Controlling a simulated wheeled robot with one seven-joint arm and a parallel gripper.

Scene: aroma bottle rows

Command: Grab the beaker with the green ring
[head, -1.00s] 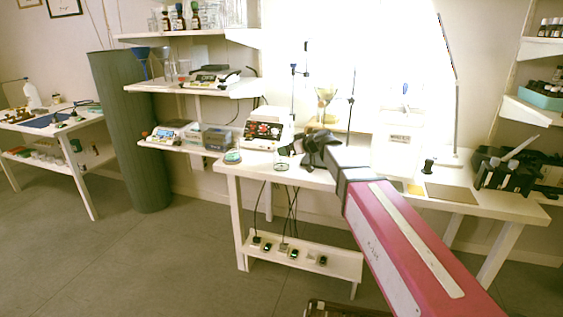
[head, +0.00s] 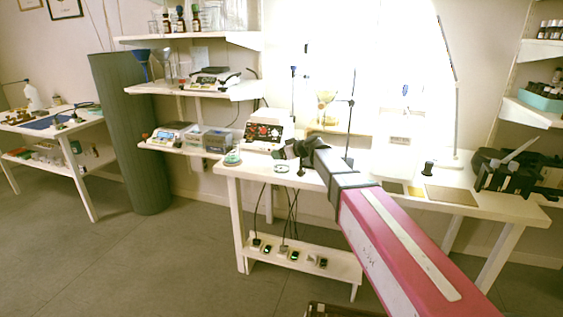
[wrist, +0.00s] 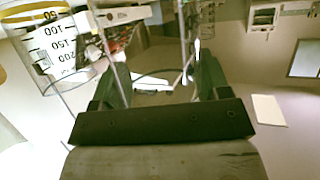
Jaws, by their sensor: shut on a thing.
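My gripper (head: 284,149) is over the left part of the white bench in the head view, its jaws small and dark there. In the wrist view its two dark green fingers (wrist: 160,82) stand well apart, shut on a clear glass beaker whose outline is hard to make out. No green ring is clear on the held glass. A teal-green round item (head: 232,158) sits at the bench's left end.
The white bench (head: 395,186) carries a red-and-black device (head: 264,132) at the back left, stands, and a black box (head: 505,175) at the right. A small round pad (head: 282,168) lies below my gripper. Shelves (head: 195,91) stand to the left.

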